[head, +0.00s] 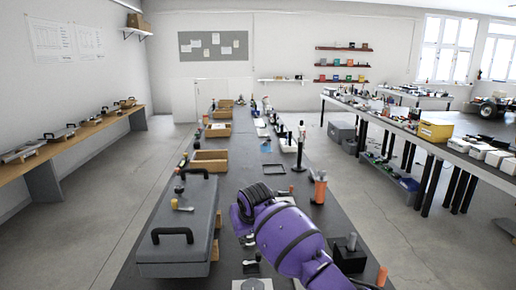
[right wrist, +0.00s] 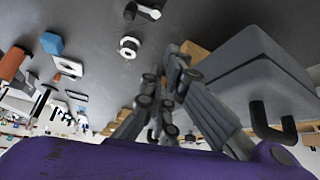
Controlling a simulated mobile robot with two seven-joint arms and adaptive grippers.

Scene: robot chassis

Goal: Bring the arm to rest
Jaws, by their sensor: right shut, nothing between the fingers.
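My right arm (head: 290,240), purple with dark bands, reaches in from the bottom right of the head view over the long dark table. My right gripper (right wrist: 168,95) shows in the right wrist view with its grey jointed fingers drawn together and nothing between them. The gripper is beside a grey case (head: 180,230) with black handles, which also shows in the right wrist view (right wrist: 258,75). I cannot tell whether they touch. My left gripper is not in view.
The dark table (head: 245,190) carries wooden trays (head: 210,160) on its left and an orange cylinder (head: 320,188) on its right. A small dark block with a grey peg (head: 349,255) stands close to the right of my arm. The table's middle is fairly clear.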

